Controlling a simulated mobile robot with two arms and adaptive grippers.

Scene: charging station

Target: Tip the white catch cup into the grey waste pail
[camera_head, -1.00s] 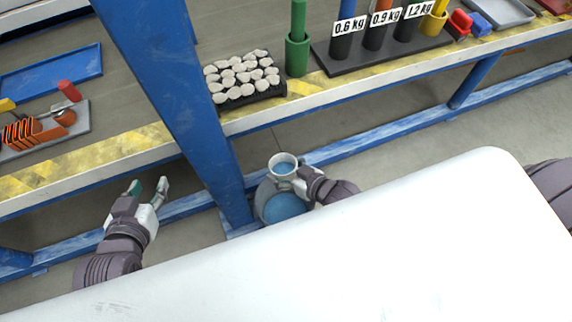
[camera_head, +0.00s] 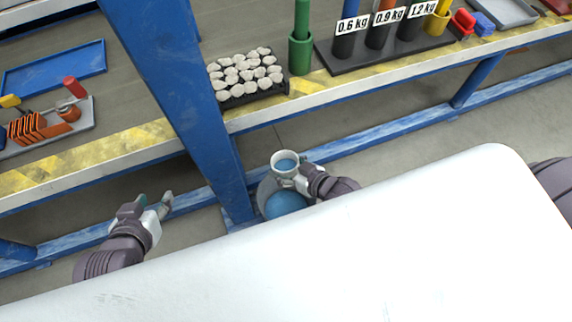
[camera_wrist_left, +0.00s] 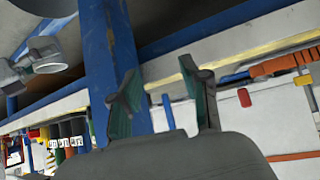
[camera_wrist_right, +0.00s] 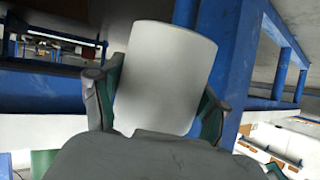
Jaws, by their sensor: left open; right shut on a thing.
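The white catch cup (camera_head: 285,166) has blue inside and is held by my right gripper (camera_head: 302,181) above the grey waste pail (camera_head: 265,190). The cup looks upright or nearly so. The pail also shows blue inside and is partly hidden by the cup, my gripper and a white surface in front. In the right wrist view the cup's pale side (camera_wrist_right: 165,75) fills the space between my fingers. My left gripper (camera_head: 155,203) is open and empty, left of the blue post. The left wrist view shows its two fingers apart (camera_wrist_left: 165,95), and the cup (camera_wrist_left: 48,60) far to the left.
A blue post (camera_head: 185,110) stands just left of the pail. Behind is a workbench edge (camera_head: 90,160) with yellow-marked trim, bearing a black tray of pale stones (camera_head: 245,75), a green holder (camera_head: 300,50) and weight-labelled cylinders (camera_head: 378,38). A low blue rail (camera_head: 390,125) runs behind the pail.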

